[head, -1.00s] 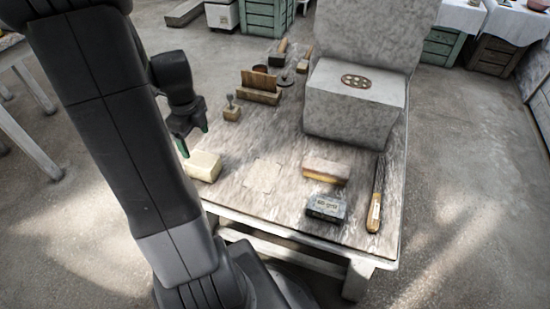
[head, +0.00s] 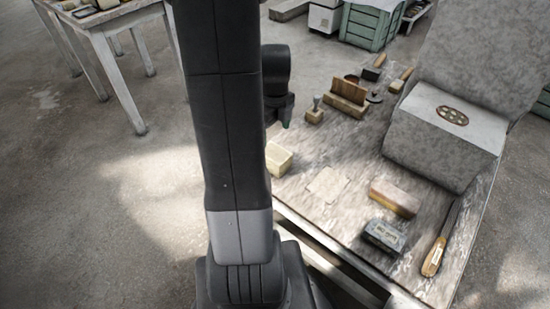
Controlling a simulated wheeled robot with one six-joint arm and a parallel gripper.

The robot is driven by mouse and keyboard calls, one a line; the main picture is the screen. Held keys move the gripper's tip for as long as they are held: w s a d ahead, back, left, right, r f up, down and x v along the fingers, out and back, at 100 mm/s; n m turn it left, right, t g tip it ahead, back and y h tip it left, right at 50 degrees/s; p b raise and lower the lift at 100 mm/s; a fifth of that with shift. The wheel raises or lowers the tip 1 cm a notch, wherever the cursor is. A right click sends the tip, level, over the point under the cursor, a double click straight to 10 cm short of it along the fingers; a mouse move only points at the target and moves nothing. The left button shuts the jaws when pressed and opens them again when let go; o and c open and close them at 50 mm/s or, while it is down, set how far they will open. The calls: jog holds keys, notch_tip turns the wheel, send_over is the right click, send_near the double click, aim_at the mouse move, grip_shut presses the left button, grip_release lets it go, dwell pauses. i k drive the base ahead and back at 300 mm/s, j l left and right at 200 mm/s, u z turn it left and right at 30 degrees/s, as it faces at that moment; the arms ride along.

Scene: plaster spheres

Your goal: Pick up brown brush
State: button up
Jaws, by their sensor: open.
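Farther back stands a brown upright piece on a wooden base (head: 348,93), which may also be a brush; I cannot tell which is the brown brush. My gripper (head: 284,117) is open, pointing down near the table's left edge, above and behind a cream block (head: 278,159). It is left of both brown things and apart from them. My arm partly hides it.
A dark labelled box (head: 384,236) and a wooden-handled tool (head: 440,242) lie near the front right. A large stone block (head: 445,135) fills the right. A small stamp-like tool (head: 315,112) stands behind. A flat pale patch (head: 328,183) lies mid-table.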

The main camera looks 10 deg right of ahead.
aim_at(403, 204)
jog(key=k+l, duration=0.35)
jog(key=k+l+z, duration=0.15)
jog(key=k+l, duration=0.2)
jog(key=l, duration=0.2)
